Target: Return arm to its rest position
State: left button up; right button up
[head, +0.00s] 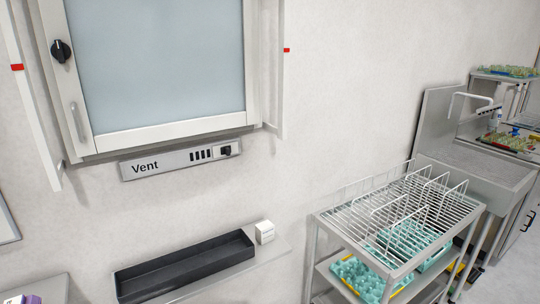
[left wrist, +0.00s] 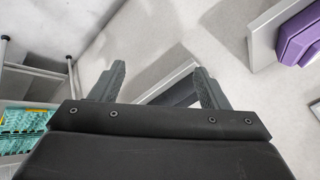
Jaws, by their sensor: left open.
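My left gripper (left wrist: 160,85) shows in the left wrist view with its two grey fingers spread apart. Nothing is between the fingers. Beyond them are pale wall and floor surfaces and part of a dark shape on a light ledge. Neither of my grippers shows in the head view.
A wire-topped cart (head: 318,222) holding teal egg trays (head: 358,277) stands at right, beside a metal sink bench (head: 475,175). A black tray (head: 185,267) and a small white box (head: 265,232) rest on a wall shelf. A vent cabinet (head: 170,140) hangs above. A purple object (left wrist: 299,38) shows at upper right.

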pick_arm(q)
jog(key=s+d+f+n+g+h, duration=0.1)
jog(key=s+f+n, duration=0.1)
jog(key=s, duration=0.5)
jog(key=s+d+f+n+g+h, duration=0.1)
jog(key=s+d+f, duration=0.1)
jog(key=s, duration=0.4)
notch_tip(320, 180, down, 26)
jog(key=s+a+g, duration=0.2)
jog(key=s+d+f+h, duration=0.1)
jog(key=s+f, duration=1.2)
jog(key=f, duration=0.1)
jog(key=shift+s+d+f+g, duration=0.15)
jog(key=shift+s+d+g, duration=0.15)
jog(key=shift+s, duration=0.05)
